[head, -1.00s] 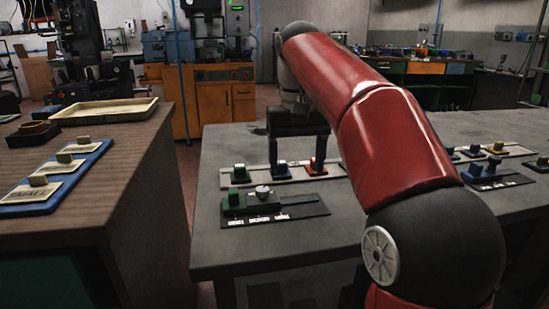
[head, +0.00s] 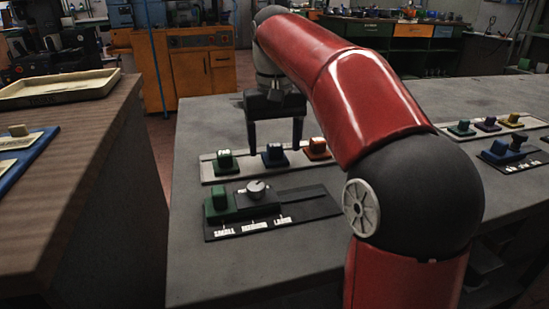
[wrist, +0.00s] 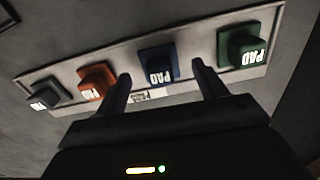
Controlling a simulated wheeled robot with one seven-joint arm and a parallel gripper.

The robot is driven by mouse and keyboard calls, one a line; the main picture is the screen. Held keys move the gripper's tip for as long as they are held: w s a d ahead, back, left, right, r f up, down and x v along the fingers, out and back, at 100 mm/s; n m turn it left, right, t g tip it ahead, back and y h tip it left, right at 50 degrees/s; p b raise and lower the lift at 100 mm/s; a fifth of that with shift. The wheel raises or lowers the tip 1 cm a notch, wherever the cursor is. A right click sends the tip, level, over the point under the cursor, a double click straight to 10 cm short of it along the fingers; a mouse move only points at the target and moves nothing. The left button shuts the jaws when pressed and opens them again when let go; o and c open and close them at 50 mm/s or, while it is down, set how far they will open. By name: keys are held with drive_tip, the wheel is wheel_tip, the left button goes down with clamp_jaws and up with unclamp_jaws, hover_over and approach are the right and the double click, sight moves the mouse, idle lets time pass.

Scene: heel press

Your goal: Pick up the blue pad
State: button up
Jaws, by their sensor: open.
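The blue pad (head: 273,154) sits on a pale tray (head: 208,170) on the grey table, between a green pad (head: 224,161) and an orange pad (head: 317,148). My gripper (head: 275,142) is open and empty, fingers pointing down, at the tray in the head view. In the wrist view the blue pad (wrist: 158,64) lies ahead of and between the two open fingertips (wrist: 160,70). The green pad (wrist: 241,46) is to its right and the orange pad (wrist: 97,82) to its left. I cannot tell the exact height of the fingers over the tray.
A black fixture (head: 300,203) with a green slider block and a knob stands in front of the tray. Another dark pad (wrist: 43,94) is at the tray's far end. More pads (head: 487,125) and a blue device (head: 505,151) are at the right. A wooden bench (head: 85,170) is at the left.

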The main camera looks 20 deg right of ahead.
drive_tip(key=shift+f, duration=0.85)
drive_tip(key=shift+c, duration=0.3)
drive_tip(key=c, duration=1)
drive_tip(key=shift+r, duration=0.1)
